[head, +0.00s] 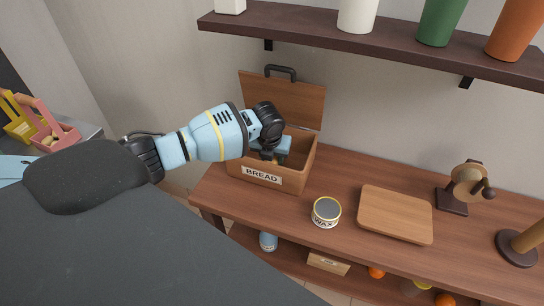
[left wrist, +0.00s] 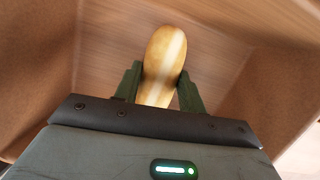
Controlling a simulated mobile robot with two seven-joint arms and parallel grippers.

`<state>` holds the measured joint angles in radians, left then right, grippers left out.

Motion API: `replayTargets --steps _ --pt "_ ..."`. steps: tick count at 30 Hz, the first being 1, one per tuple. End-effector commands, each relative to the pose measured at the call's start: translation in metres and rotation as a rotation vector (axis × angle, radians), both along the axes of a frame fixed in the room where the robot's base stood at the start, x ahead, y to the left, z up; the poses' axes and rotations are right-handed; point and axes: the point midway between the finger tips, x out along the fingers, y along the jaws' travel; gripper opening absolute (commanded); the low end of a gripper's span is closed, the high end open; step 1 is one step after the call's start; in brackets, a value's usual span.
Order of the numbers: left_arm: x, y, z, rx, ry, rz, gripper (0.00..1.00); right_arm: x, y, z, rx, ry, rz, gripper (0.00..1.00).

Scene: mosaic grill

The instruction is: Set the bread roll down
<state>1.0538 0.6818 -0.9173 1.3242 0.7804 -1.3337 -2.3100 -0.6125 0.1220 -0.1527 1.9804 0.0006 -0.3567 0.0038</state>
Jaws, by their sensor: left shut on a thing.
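The bread roll (left wrist: 164,62) is long and golden with a pale stripe along its top. In the left wrist view my left gripper (left wrist: 160,88) is shut on it, one green finger on each side. In the head view my left gripper (head: 270,157) reaches down into the open wooden bread box (head: 261,180), labelled BREAD. The box's lid stands up at the back. The roll is hidden in the head view. I cannot tell whether the roll touches the box floor. My right gripper is not in view.
A wax tin (head: 326,212) and a wooden board (head: 395,214) stand right of the box on the brown table (head: 345,165). A dark-based device (head: 453,200) stands farther right. A shelf (head: 380,45) with cups hangs above. The lower shelf holds a blue can (head: 268,241) and oranges.

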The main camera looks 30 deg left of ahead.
Motion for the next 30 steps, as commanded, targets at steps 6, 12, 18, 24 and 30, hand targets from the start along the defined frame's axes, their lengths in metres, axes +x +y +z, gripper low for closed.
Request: replayTargets --steps 6,12,18,24,30 --pt "0.0 0.0 -0.002 0.001 0.0 0.0 0.18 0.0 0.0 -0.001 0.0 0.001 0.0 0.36" --pt "0.0 0.0 -0.002 0.001 0.0 0.0 0.58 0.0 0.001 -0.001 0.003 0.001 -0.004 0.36" --pt "0.0 0.0 -0.002 0.0 0.0 0.0 0.62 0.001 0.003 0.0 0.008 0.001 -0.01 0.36" --pt "0.0 0.0 0.004 0.001 -0.002 0.0 0.62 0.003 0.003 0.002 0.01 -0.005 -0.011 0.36" --pt "-0.007 -0.002 0.034 0.0 -0.006 -0.001 0.62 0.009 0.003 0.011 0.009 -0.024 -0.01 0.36"
